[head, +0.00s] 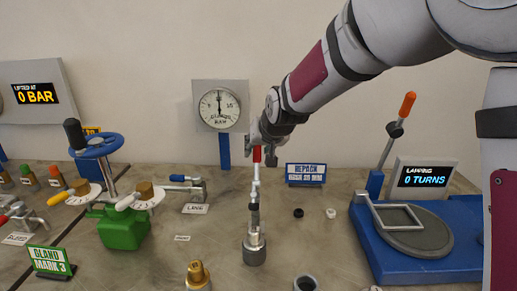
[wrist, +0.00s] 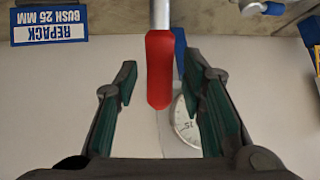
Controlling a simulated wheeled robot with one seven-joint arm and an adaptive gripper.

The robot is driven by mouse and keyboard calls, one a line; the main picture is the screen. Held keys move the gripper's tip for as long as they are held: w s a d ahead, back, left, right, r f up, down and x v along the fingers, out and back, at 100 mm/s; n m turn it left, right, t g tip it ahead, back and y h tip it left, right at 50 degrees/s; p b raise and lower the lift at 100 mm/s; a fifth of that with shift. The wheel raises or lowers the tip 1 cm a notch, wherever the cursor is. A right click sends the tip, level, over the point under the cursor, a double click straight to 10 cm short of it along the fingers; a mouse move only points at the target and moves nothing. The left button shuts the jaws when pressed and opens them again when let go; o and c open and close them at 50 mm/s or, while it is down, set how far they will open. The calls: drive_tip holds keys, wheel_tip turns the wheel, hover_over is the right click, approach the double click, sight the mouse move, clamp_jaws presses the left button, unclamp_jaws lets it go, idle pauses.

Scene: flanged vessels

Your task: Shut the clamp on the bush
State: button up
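The clamp (head: 254,195) stands upright in the head view, a slim metal linkage with a red-tipped handle (head: 257,154) pointing up. Its lower end meets a short steel cylinder (head: 254,251) on the bench, which appears to be the bush's holder; the bush itself I cannot make out. My gripper (head: 260,142) is at the top of the handle. In the wrist view the red handle (wrist: 160,70) lies between the two green-padded fingers of my gripper (wrist: 161,78), with a visible gap on both sides. The gripper is open.
A blue press-like stand with a lever (head: 405,108) is on the right. A green valve body (head: 123,228) with a blue handwheel is on the left. A brass fitting (head: 198,274) and a grey ring (head: 306,283) are in front. A gauge (head: 219,108) stands behind.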

drive_tip(key=shift+s, duration=0.1)
drive_tip(key=v, duration=1.1)
drive_tip(key=shift+s+r, duration=0.25)
drive_tip(key=shift+r, duration=0.05)
drive_tip(key=shift+d, duration=0.1)
